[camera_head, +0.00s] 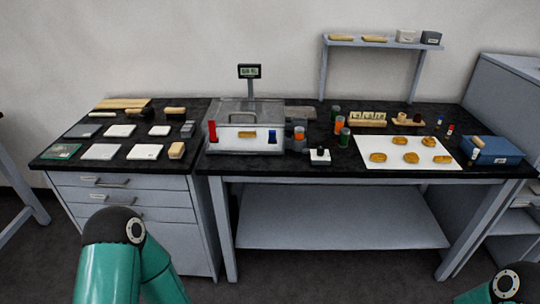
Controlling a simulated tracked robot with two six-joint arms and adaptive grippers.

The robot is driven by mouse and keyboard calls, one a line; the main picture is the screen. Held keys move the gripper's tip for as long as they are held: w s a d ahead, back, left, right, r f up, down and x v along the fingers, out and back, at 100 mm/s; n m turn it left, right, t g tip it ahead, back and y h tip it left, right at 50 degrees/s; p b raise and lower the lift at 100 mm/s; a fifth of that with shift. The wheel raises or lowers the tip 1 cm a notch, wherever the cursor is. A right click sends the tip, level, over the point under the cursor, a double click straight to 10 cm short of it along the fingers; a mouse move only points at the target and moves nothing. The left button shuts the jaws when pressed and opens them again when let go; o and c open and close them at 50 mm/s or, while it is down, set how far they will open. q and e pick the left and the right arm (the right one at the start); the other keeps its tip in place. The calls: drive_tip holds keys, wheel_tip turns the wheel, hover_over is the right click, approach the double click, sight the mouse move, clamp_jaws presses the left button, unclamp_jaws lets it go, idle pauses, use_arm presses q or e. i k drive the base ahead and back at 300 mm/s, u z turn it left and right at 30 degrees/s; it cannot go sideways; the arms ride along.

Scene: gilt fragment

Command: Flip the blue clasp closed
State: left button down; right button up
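A clear-sided box (222,147) with a grey lid (215,107) stands near the middle of the black bench. A small blue clasp (272,136) is at the right of its front face. A taller red clasp (212,130) stands upright at the front left. The blue clasp looks short beside the red one; whether it is latched is too small to tell. A gilt piece (246,135) shows at the front of the box. Teal links of my arms show at the bottom left and bottom right, far in front of the bench. Neither gripper is in view.
Jars (340,125), a small white device (320,156) and a white sheet (408,153) with gilt pieces lie right of the box. White tiles (145,152) and brushes lie left. A small display (249,72) stands behind. A shelf (380,43) rises at the back right.

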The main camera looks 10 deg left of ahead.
sight(272, 133)
drive_tip(key=k, duration=0.95)
drive_tip(key=z, duration=0.45)
drive_tip(key=i, duration=2.1)
drive_tip(key=u, duration=0.75)
drive_tip(key=k, duration=0.9)
drive_tip(key=u, duration=0.1)
drive_tip(key=i, duration=0.45)
drive_tip(key=u, duration=0.05)
